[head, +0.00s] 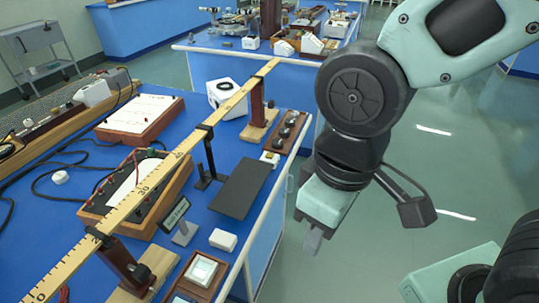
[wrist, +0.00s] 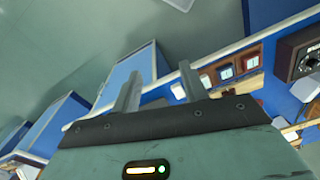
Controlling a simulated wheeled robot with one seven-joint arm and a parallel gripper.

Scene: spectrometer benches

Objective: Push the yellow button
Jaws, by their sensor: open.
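A small pale box with a yellowish top (head: 270,158) sits near the right edge of the blue bench; it may be the yellow button, but it is too small to be sure. My gripper (head: 313,240) hangs over the floor, just right of the bench edge and apart from everything. In the wrist view its two fingers (wrist: 160,80) stand apart with nothing between them. I cannot make out a yellow button in the wrist view.
A long yellow ruler (head: 150,185) on stands crosses the bench. A dark flat plate (head: 243,188), a white block (head: 223,240), a small sign (head: 182,225) and a wooden tray of dark knobs (head: 287,131) lie near the edge. Open floor (head: 450,170) is on the right.

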